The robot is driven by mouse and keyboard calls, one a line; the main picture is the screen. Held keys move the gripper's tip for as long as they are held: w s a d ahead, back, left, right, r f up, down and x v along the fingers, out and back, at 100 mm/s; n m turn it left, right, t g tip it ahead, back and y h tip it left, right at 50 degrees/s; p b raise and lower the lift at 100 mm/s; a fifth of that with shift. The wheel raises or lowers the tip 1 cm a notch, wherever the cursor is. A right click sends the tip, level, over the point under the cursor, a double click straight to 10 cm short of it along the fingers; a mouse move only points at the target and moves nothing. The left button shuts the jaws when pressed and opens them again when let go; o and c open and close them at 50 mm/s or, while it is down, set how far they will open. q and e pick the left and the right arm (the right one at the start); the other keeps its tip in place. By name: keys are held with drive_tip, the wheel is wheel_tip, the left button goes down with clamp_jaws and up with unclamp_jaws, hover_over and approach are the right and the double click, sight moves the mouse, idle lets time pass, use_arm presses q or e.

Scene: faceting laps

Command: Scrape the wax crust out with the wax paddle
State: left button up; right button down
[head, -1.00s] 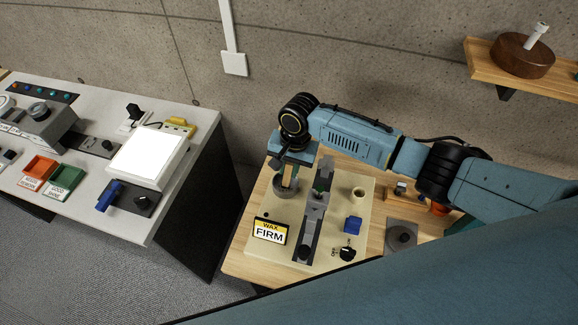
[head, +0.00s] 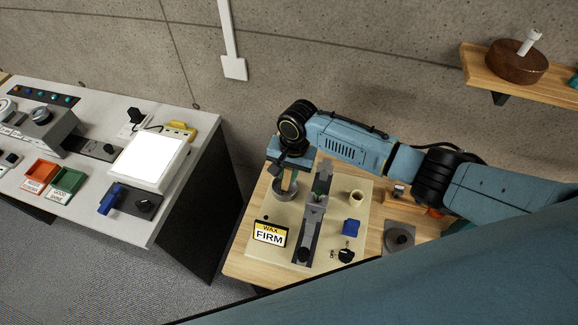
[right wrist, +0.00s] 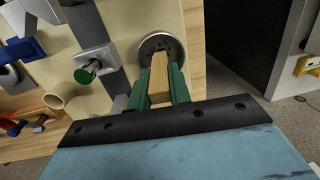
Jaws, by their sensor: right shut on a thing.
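My right gripper (right wrist: 159,88), with green fingers, is shut on the wooden wax paddle (right wrist: 159,76). In the head view the gripper (head: 289,172) points down over the round metal wax pot (head: 280,197), and the paddle (head: 289,184) reaches down to it. In the right wrist view the paddle's far end is at the pot (right wrist: 149,44). Dark specks, possibly wax crust, show inside the pot beyond the paddle. The paddle hides part of the pot, and contact with its floor cannot be told. My left gripper is not in view.
The pot is on a cream panel (head: 341,220) with a yellow "WAX FIRM" sign (head: 270,233), a grey rail (head: 308,225), a beige cup (head: 357,197), a blue block (head: 351,227) and a black knob (head: 346,256). A white bench (head: 190,150) stands left, across a gap.

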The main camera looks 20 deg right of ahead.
drive_tip(key=shift+s+a+p, duration=0.2)
drive_tip(key=shift+s+p, duration=0.1)
drive_tip(key=shift+s, duration=0.05)
drive_tip(key=shift+w, duration=0.1)
drive_tip(key=shift+w+d, duration=0.55)
drive_tip(key=shift+w, duration=0.2)
drive_tip(key=shift+s+a, duration=0.1)
drive_tip(key=shift+s+a+p, duration=0.15)
drive_tip(key=shift+s+p, duration=0.15)
drive_tip(key=shift+s+a+p, duration=0.3)
drive_tip(key=shift+s+p, duration=0.2)
drive_tip(key=shift+w+d+f, duration=0.1)
drive_tip(key=shift+w, duration=0.1)
drive_tip(key=shift+w+d+b, duration=0.3)
drive_tip(key=shift+w+d, duration=0.2)
drive_tip(key=shift+w, duration=0.15)
drive_tip(key=shift+a, duration=0.1)
idle(0.4)
